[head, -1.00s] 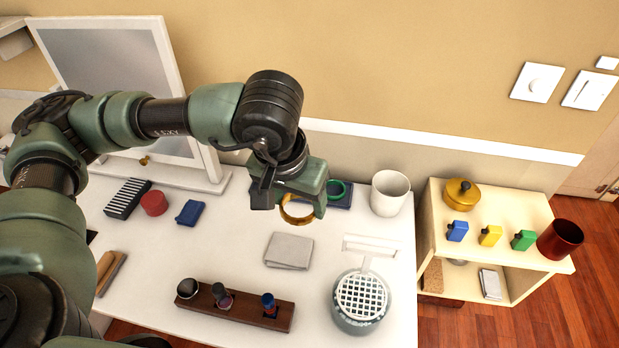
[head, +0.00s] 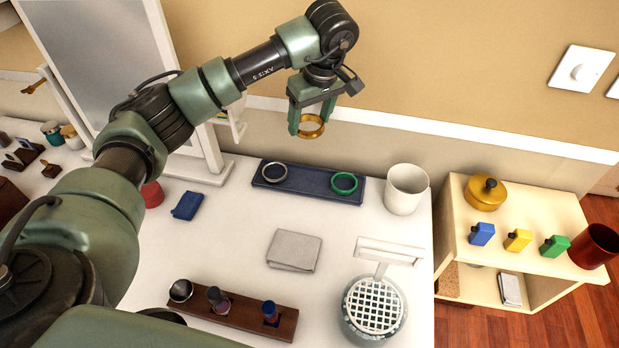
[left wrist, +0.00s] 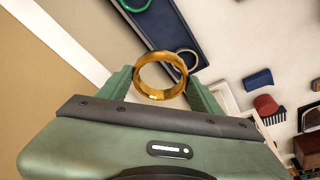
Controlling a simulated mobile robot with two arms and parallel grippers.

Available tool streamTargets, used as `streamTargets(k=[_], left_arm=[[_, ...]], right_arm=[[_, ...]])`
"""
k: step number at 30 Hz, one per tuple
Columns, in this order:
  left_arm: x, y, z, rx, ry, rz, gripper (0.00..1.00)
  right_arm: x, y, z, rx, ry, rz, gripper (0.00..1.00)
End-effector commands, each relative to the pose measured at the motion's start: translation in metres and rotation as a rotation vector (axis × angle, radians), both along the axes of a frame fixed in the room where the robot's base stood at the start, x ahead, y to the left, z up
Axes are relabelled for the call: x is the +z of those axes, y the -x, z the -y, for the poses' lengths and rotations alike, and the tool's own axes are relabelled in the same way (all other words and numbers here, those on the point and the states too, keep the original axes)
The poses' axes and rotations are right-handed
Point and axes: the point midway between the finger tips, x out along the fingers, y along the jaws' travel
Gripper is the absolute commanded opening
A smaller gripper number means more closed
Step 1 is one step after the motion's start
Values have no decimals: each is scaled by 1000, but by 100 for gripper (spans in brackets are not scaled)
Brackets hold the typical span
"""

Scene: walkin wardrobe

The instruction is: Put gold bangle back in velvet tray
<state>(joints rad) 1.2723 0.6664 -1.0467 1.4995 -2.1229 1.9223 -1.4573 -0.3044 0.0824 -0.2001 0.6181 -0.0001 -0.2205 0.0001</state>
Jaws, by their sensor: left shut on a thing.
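My left gripper (head: 313,124) is shut on the gold bangle (head: 311,135) and holds it up in the air, against the wall and above the back of the white table. In the left wrist view the bangle (left wrist: 161,94) sits between the two green fingers. The dark blue velvet tray (head: 310,186) lies at the back of the table, below the gripper. A silver bangle (head: 274,172) lies in its left part and a green bangle (head: 344,183) in its right part. The middle between them is bare. My right gripper is not in view.
A white cup (head: 405,190) stands just right of the tray. A mirror (head: 110,60) stands to the left. Clear table lies between tray and cloth.

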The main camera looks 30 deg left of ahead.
Motion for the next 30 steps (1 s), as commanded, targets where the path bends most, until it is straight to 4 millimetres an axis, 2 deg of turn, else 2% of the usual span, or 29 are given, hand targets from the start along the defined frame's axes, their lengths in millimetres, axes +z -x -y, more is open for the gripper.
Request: streamTargets(k=[3, 12, 16, 23, 30], left_arm=[[-33, 2, 0, -2, 0, -6, 18], [-109, 2, 1, -2, 1, -4, 18], [-128, 1, 0, -3, 0, -1, 18], [-145, 1, 1, -5, 1, -2, 18], [-177, 1, 1, -4, 0, -1, 18]], right_arm=[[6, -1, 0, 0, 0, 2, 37], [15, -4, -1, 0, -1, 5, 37], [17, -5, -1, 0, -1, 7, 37], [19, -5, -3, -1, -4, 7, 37], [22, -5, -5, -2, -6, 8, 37]])
